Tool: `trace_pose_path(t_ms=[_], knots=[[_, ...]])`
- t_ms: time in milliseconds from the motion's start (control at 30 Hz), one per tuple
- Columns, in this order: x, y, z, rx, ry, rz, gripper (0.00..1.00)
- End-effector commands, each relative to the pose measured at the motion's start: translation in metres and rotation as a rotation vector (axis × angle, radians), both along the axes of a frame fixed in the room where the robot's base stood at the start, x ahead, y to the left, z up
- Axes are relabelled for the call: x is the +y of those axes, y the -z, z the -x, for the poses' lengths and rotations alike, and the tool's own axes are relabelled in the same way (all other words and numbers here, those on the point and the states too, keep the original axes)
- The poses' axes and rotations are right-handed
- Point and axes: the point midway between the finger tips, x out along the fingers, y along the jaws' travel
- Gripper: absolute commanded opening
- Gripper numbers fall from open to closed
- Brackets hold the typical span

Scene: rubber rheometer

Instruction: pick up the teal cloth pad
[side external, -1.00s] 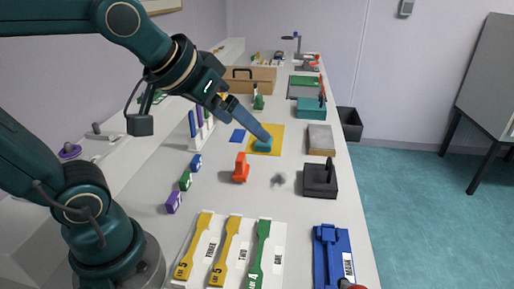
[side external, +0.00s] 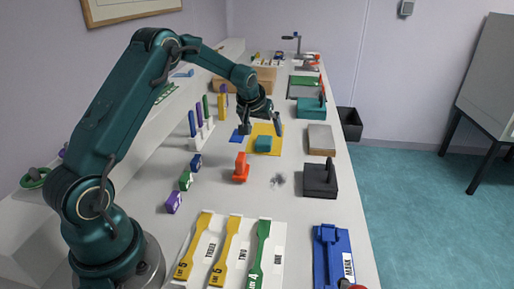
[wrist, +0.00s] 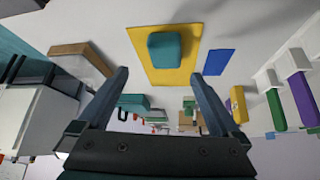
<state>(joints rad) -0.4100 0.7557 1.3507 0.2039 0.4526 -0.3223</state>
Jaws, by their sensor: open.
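The teal cloth pad (side external: 263,144) lies on a yellow square mat (side external: 276,131) near the middle of the bench. In the wrist view the pad (wrist: 165,47) is a rounded teal block on the yellow mat (wrist: 141,45), beyond my fingertips. My gripper (side external: 261,124) is above the mat, with its fingers spread to either side of the pad in the picture. In the wrist view my gripper (wrist: 160,74) is open, with nothing between the fingers. The pad looks apart from both fingers.
A blue card (side external: 238,136) lies left of the mat. A red-orange stamp-like block (side external: 241,169) stands in front, and a dark block with a handle (side external: 320,178) at front right. A rack of coloured rods (side external: 201,133) stands left. A grey-brown slab (side external: 321,138) lies right.

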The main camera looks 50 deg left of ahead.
Motion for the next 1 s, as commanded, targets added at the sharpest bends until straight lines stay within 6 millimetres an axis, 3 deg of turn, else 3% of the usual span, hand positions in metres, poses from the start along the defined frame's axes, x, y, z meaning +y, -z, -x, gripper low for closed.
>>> trace_pose_path(t_ms=[133, 500, 933, 967, 1000], knots=[[0.007, 0.016, 0.004, 0.027, -0.016, 0.012, 1.00], [0.017, 0.047, -0.013, 0.023, -0.014, 0.012, 1.00], [0.020, 0.054, -0.017, 0.022, -0.013, 0.012, 1.00], [0.020, 0.054, -0.017, 0.022, -0.013, 0.012, 0.96], [0.020, 0.054, -0.017, 0.022, -0.013, 0.012, 0.81]])
